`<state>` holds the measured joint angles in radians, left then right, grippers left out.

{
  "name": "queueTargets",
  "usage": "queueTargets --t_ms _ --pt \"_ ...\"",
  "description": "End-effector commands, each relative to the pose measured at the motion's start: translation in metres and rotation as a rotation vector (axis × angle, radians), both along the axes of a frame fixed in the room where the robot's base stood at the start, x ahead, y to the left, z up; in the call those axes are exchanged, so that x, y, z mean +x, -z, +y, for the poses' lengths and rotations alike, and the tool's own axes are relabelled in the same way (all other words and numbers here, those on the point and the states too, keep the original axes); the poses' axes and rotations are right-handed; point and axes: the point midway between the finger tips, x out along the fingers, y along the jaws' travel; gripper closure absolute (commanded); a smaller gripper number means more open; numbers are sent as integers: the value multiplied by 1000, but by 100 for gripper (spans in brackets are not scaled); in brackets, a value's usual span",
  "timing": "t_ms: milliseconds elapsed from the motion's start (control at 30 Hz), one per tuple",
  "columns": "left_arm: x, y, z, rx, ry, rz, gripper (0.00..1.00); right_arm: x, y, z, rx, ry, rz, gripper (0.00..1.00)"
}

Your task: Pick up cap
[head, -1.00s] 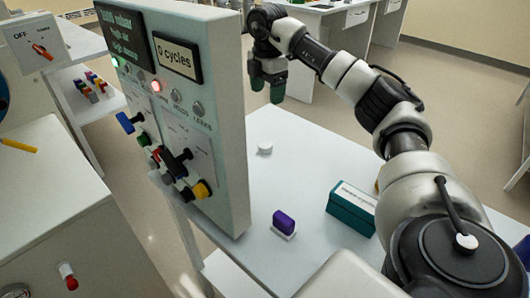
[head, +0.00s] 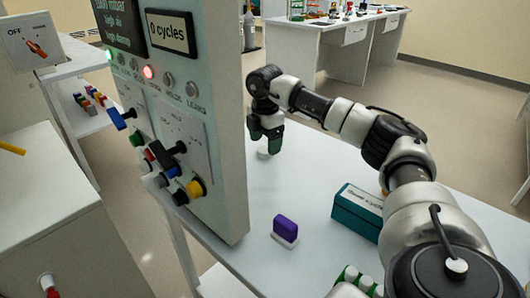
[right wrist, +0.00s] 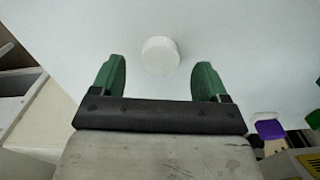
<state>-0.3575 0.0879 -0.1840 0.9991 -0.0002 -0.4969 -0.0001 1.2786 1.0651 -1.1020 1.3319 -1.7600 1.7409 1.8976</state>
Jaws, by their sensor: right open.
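The cap is a small white round disc (head: 264,153) on the white table, close to the grey panel. In the right wrist view the cap (right wrist: 160,55) lies just beyond the fingertips, centred between them. My right gripper (head: 265,150) has green fingers and points down right over the cap, hiding part of it in the head view. In the right wrist view its fingers (right wrist: 160,75) are spread apart with nothing between them. My left gripper is not in view.
The grey control panel (head: 225,130) with knobs and a "0 cycles" display stands left of the gripper. A purple block on a white base (head: 285,229) and a teal box (head: 357,214) stand nearer on the table (head: 320,180). Several white-topped green items (head: 352,279) are at the front.

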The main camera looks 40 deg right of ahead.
Motion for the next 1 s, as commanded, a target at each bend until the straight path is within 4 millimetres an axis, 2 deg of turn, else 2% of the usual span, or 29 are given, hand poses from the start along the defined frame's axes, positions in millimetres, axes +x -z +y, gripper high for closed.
queueTargets --t_ms 100,200,433,800,1000 --pt "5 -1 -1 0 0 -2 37 -1 17 1 0 0 2 25" --pt "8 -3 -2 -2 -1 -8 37 -1 24 1 0 0 1 25" --pt "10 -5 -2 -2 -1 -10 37 -1 25 1 1 0 0 25" --pt "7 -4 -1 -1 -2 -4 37 0 24 1 1 0 0 80" --pt "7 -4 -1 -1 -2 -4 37 0 24 1 1 -1 0 81"
